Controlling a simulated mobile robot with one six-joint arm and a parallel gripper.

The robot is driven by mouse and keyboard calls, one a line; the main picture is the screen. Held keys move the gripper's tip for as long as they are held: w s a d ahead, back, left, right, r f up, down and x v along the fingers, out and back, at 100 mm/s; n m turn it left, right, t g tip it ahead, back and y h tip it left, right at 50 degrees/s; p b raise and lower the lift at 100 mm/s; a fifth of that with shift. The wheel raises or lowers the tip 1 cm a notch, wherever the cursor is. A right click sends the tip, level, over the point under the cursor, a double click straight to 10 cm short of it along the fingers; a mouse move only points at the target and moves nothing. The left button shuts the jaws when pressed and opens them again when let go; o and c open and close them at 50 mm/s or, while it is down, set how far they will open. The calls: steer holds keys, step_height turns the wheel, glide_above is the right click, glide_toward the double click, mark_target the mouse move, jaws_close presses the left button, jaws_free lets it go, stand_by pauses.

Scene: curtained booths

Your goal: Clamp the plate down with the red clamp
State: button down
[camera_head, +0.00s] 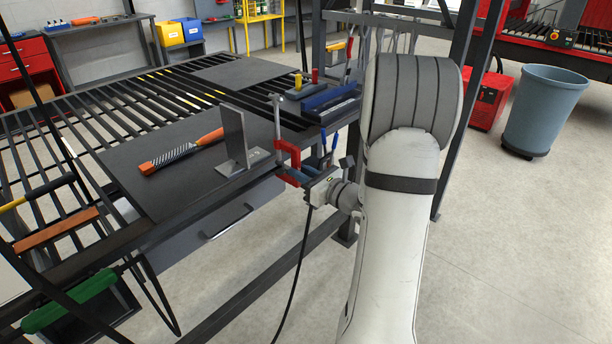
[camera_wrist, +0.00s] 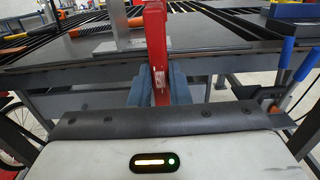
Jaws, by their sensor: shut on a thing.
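The red clamp (camera_head: 293,150) is a C-shaped frame with a grey screw rod standing up from it. It is upright at the bench's near right edge, just right of the grey angled metal plate (camera_head: 236,138). That plate has an upright leaf and a flat foot on a dark sheet. My gripper (camera_head: 312,182) is shut on the clamp. In the wrist view its blue-grey fingers (camera_wrist: 158,88) press both sides of the red frame (camera_wrist: 156,45). The plate's foot (camera_wrist: 112,46) lies beyond it to the left. I cannot tell whether the clamp's jaws touch the plate.
A blue tool block (camera_head: 328,98) sits behind the clamp. Blue-handled tools (camera_wrist: 291,57) hang to the right in the wrist view. Open floor lies right, with a bin (camera_head: 544,108).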

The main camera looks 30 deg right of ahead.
mark_target(283, 163)
steer(key=shift+b+x, duration=0.6)
steer(key=shift+x, duration=3.1)
steer(key=shift+w+r, duration=0.1)
steer(key=shift+b, duration=0.3)
steer(key=c, duration=1.3)
jaws_free()
steer(key=shift+f, duration=0.25)
